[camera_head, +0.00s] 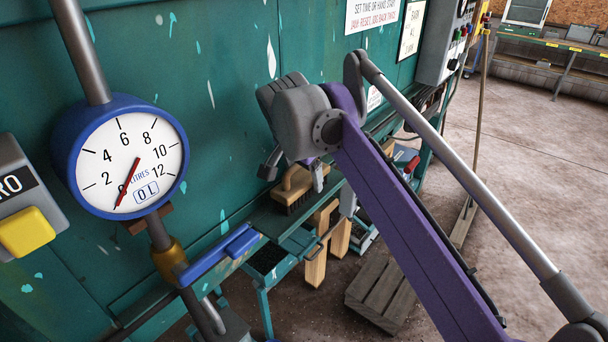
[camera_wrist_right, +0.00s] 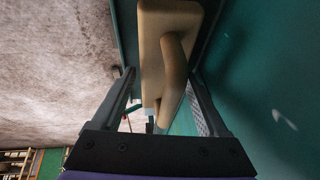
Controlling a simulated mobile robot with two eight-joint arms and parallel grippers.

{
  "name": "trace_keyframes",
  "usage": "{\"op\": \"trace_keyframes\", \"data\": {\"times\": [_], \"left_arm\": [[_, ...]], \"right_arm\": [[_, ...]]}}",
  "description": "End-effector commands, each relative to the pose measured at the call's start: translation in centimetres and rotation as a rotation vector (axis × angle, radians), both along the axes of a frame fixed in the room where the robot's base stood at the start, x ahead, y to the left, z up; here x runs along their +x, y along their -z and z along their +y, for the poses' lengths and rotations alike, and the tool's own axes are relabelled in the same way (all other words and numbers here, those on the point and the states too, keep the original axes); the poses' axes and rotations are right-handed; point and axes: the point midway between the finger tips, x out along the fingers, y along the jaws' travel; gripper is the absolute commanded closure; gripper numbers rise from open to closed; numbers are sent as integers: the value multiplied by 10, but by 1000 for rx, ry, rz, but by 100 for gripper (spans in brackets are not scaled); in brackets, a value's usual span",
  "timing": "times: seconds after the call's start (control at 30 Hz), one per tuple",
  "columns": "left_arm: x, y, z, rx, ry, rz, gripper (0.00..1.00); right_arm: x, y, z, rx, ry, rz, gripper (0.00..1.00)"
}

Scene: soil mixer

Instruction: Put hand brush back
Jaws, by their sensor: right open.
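The hand brush (camera_head: 292,187) has a pale wooden back and handle with dark bristles. In the head view it sits on a narrow green ledge along the machine wall, just below my right gripper (camera_head: 295,172). In the right wrist view, the wooden brush (camera_wrist_right: 152,62) lies between the two fingers of my right gripper (camera_wrist_right: 162,78). The fingers are open, one on each side of the wood, with a gap visible on the left side. The bristles are hidden in the wrist view. My left gripper is not in view.
A dial gauge (camera_head: 125,158) and a blue lever (camera_head: 231,251) stand at the left. The green machine wall (camera_head: 215,85) is close behind the brush. Open floor (camera_head: 540,150) lies to the right.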

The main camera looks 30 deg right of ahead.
Motion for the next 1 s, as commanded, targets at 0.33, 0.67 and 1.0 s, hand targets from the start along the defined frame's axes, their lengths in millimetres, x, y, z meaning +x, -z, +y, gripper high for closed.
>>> {"op": "trace_keyframes", "data": {"times": [0.33,0.67,1.0], "left_arm": [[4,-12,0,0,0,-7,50],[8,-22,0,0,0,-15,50],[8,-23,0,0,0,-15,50]], "right_arm": [[-17,-59,19,0,-3,-1,23],[-32,-105,34,0,0,-1,23],[-34,-109,36,0,0,0,23]]}}
